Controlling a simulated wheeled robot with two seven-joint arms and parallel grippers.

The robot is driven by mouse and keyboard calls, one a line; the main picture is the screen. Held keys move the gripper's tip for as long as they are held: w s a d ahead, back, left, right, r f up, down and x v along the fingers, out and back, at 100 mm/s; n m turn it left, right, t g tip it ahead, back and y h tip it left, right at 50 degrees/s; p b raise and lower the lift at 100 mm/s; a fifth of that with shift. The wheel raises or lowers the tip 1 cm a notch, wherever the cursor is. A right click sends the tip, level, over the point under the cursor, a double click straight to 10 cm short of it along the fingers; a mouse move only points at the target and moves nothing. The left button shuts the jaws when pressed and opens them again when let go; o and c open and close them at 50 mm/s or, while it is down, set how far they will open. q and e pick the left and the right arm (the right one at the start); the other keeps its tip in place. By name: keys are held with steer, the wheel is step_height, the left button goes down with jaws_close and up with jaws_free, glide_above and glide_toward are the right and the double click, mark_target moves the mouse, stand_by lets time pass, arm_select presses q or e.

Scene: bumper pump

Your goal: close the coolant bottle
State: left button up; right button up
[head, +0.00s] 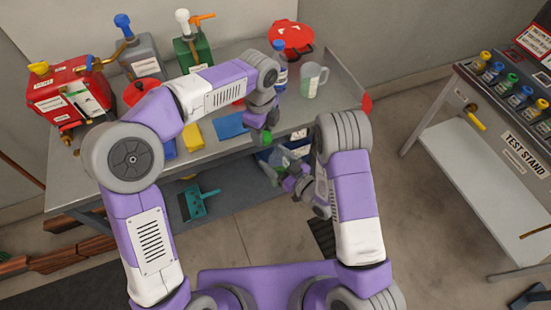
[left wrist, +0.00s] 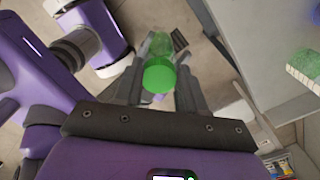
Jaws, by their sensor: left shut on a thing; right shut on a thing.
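My left gripper (head: 266,133) is shut on the green cap (left wrist: 160,76), which sits between its fingers in the left wrist view. The cap also shows as a small green spot below the left gripper in the head view. The clear, greenish coolant bottle (left wrist: 160,44) lies beyond the cap, roughly in line with it; I cannot tell whether the two touch. In the head view, my right gripper (head: 281,174) is lower, in front of the table edge, and shut on the bottle, which is small and partly hidden there.
The grey workbench (head: 345,95) carries a red machine (head: 72,93), a grey jug (head: 143,57), a green can (head: 193,51), a blue bottle (head: 281,78) and a clear pitcher (head: 313,80). A teal dustpan (head: 194,203) is below. A test stand (head: 470,165) stands right.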

mark_target(278, 145)
arm_select(q)
steer(key=d+r+m, duration=0.2)
steer(key=s+d+r+m, duration=0.1)
steer(key=d+m, duration=0.1)
steer(key=m, duration=0.1)
steer(key=shift+s+d+r+m, duration=0.1)
steer(key=shift+d+r+m, duration=0.05)
steer(key=shift+r+m, duration=0.2)
steer(key=shift+f, duration=0.15)
steer(key=shift+f, duration=1.9)
steer(key=shift+f, duration=0.9)
steer(key=shift+f, duration=0.5)
